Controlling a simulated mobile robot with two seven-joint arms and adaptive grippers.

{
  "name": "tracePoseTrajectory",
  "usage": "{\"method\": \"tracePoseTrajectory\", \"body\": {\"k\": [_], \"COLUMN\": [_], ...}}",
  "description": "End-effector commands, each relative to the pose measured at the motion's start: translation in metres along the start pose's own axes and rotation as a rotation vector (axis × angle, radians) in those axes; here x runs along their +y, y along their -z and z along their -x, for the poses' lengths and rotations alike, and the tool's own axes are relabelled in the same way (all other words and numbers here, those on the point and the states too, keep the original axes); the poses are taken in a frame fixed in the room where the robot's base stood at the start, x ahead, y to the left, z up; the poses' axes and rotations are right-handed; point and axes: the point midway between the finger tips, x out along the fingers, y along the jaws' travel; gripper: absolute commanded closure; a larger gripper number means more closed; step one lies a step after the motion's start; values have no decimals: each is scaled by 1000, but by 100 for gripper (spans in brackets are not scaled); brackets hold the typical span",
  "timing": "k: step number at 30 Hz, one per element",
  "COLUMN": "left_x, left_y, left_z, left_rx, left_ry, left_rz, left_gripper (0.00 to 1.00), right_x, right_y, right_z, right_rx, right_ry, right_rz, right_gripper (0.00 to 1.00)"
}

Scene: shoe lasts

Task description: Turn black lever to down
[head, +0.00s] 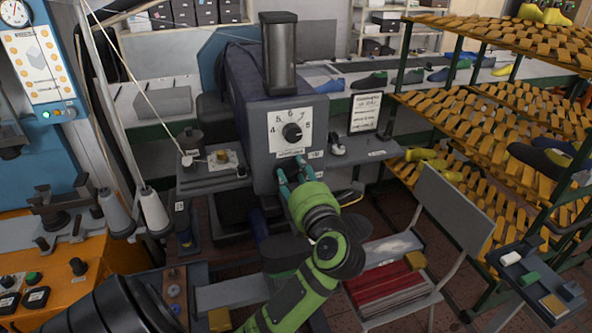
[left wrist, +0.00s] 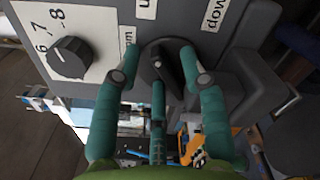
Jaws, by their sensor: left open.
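The black lever (left wrist: 162,68) is a small dark turning handle on the front of a grey machine (head: 262,175). In the left wrist view it sits between the teal fingers of my left gripper (left wrist: 168,62), which are spread around it. The fingertips are close to the panel; I cannot tell whether they touch the lever. In the head view my left gripper (head: 291,170) reaches the machine front below the number dial, and its fingers largely hide the lever. My right gripper does not show.
A black round knob (head: 292,132) with a white number dial is above the lever. A small shelf (head: 215,175) juts out left of the machine. A grey chair (head: 455,210) and a rack of orange shelves (head: 480,115) stand to the right. An orange control table (head: 75,255) is at left.

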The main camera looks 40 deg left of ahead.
Motion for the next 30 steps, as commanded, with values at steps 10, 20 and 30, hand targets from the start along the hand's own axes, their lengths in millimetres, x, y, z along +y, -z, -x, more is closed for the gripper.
{"method": "tracePoseTrajectory", "body": {"k": [10,20,30], "left_x": [0,-2,-2], "left_y": [0,0,0], "left_z": [0,0,0], "left_rx": [0,1,1], "left_ry": [0,0,-1], "left_rz": [-1,-100,-126], "left_gripper": [100,100,74], "right_x": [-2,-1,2], "right_y": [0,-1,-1], "right_z": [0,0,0], "right_rx": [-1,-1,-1], "right_ry": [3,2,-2], "right_rz": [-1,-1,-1], "right_gripper": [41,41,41]}}
